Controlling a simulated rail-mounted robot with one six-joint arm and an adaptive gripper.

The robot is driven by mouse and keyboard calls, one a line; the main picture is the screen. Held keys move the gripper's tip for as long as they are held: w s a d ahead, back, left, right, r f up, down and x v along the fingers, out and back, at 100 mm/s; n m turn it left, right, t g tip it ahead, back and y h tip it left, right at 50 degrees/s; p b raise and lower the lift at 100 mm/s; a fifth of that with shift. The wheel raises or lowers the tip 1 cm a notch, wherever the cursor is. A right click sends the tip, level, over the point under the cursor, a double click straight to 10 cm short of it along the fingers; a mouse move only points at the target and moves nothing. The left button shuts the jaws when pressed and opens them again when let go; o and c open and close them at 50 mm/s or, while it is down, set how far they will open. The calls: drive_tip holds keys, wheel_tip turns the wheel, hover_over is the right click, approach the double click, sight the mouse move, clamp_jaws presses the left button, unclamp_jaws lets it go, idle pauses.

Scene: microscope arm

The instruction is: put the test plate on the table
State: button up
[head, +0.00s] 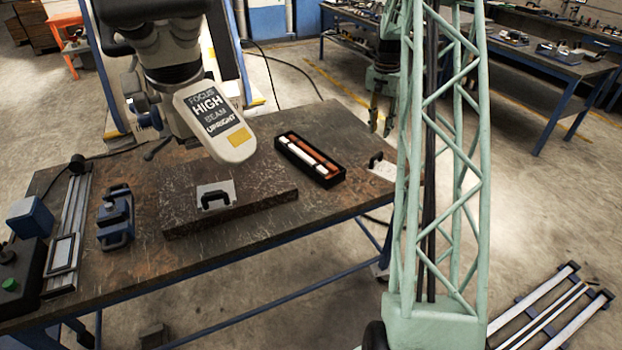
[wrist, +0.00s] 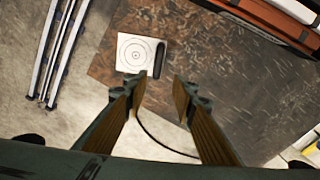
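A white plate with concentric rings and a dark handle (wrist: 136,52) lies flat on the table, near its corner, in the wrist view. In the head view, a pale plate with a black handle (head: 383,167) lies at the table's right end, partly behind my mast. Another pale plate with a black handle (head: 215,196) sits on the dark slab under the microscope head. I cannot tell which one is the test plate. My gripper (wrist: 155,90) is open and empty, with its fingers apart, above the table's right end. It also shows in the head view (head: 381,122).
A black tray (head: 310,159) with white and orange bars lies on the table (head: 270,232) left of my gripper. The microscope head (head: 215,118) overhangs the slab (head: 262,192). A blue clamp-like device (head: 115,217) stands at the left. The table's front strip is mostly clear.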

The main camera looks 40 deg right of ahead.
drive_tip(key=s+a+r+n+t, duration=0.1)
drive_tip(key=s+a+r+n, duration=0.15)
drive_tip(key=a+r, duration=0.9)
drive_tip(key=s+a+r+n, duration=0.1)
drive_tip(key=a+r+n, duration=0.2)
drive_tip(key=a+r, duration=0.85)
drive_tip(key=s+a+r+n+t, duration=0.15)
drive_tip(key=a+r, duration=0.55)
drive_tip(key=a, duration=1)
drive_tip(key=s+a+r+n, duration=0.2)
drive_tip(key=s+a, duration=0.4)
drive_tip(key=a, duration=0.1)
drive_tip(key=s+a+r+n, duration=0.2)
drive_tip(key=s+a+r, duration=0.1)
drive_tip(key=s+a, duration=0.35)
drive_tip(key=s+a+f+n, duration=0.1)
drive_tip(key=s+a+n, duration=0.1)
drive_tip(key=s+a, duration=0.3)
drive_tip(key=s+a+f+n+t, duration=0.1)
drive_tip(key=s+a, duration=0.5)
drive_tip(key=s, duration=0.7)
drive_tip(key=shift+s+a+f+n+y, duration=0.3)
drive_tip(key=shift+s+f+n, duration=0.05)
drive_tip(key=shift+f+n, duration=0.4)
